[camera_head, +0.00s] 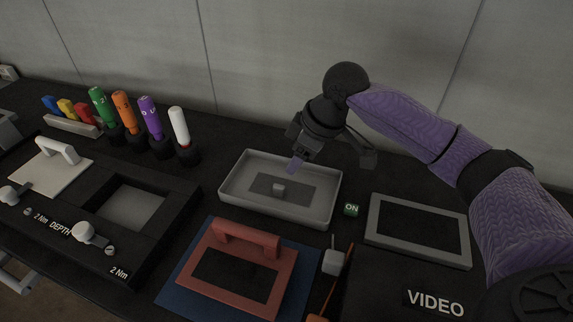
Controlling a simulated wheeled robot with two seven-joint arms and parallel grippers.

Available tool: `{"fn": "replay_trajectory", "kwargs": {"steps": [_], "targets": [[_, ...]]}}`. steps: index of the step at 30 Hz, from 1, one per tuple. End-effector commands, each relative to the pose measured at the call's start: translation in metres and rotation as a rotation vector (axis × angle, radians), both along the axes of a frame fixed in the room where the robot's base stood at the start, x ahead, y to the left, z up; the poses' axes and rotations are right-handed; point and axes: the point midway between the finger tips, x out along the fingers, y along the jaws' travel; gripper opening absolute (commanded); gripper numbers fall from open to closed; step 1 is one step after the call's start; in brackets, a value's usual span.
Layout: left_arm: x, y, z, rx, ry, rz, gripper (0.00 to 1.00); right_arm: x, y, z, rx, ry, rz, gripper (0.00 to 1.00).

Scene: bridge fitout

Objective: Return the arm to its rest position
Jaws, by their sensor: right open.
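My right arm, in a purple sleeve, comes in from the right and bends down over the grey tray (230,195). My right gripper (331,160) is open, with its fingers spread above the tray's back right part. A small light grey block (279,188) lies on the dark patch in the tray, apart from the gripper. My left gripper is not in view.
A red handled frame (282,278) lies on a blue mat (178,285) in front of the tray. Colored-handled tools, including a white one (180,125), stand left, behind the black DEPTH panel (160,222).

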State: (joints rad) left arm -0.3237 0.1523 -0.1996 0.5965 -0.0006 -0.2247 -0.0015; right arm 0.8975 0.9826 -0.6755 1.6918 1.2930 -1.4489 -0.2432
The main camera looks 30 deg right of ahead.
Motion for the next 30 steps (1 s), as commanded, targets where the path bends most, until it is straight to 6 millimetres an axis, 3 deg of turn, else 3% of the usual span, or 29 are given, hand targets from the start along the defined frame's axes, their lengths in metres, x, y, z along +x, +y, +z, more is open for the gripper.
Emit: {"fn": "replay_trajectory", "kwargs": {"steps": [3, 18, 20, 23, 24, 27, 30], "targets": [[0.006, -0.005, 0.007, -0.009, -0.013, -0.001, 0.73, -0.004, -0.004, 0.016, 0.0, -0.001, -0.001, 0.53], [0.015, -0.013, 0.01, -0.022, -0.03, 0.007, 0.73, -0.005, -0.005, 0.022, 0.001, -0.001, 0.0, 0.53], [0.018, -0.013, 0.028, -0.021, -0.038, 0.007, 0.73, -0.006, -0.005, 0.044, 0.001, -0.01, 0.0, 0.53], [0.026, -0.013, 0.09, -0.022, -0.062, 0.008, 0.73, -0.007, -0.005, 0.115, 0.001, -0.035, -0.001, 0.53], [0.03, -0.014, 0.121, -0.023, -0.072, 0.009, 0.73, -0.008, -0.005, 0.149, 0.001, -0.043, 0.0, 0.53], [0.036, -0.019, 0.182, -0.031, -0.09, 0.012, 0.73, -0.009, -0.005, 0.216, 0.001, -0.058, 0.0, 0.53], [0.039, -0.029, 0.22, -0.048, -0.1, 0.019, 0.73, -0.01, -0.005, 0.257, 0.001, -0.065, 0.0, 0.53]]}}
